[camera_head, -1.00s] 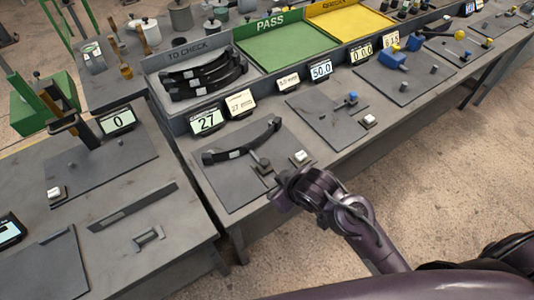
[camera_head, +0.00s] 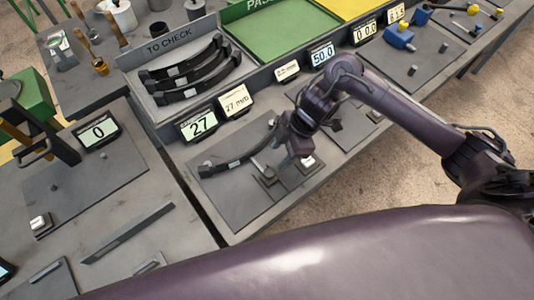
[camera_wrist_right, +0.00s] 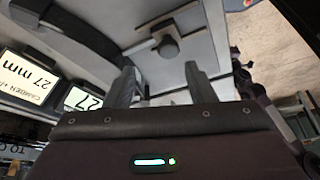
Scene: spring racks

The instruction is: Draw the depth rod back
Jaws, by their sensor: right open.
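A dark curved leaf spring (camera_head: 235,159) lies on a grey plate (camera_head: 225,208) in the head view. A small dark block with a short rod (camera_head: 267,178) stands beside the spring's inner side; I take this to be the depth rod. My right gripper (camera_head: 292,152) is over the right end of the spring and hides part of it. In the right wrist view the jaws (camera_wrist_right: 161,82) are apart with nothing between them. A dark round knob on a block (camera_wrist_right: 168,46) shows beyond the tips, apart from them. My left gripper is not in view.
Behind the plate stand a 27 display (camera_head: 198,125) and a 27 mm card (camera_head: 237,102). A TO CHECK tray (camera_head: 150,85) holds several springs. A white button (camera_head: 308,162) sits right of the rod block, close to my gripper. The neighbouring bench (camera_head: 120,205) is at left.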

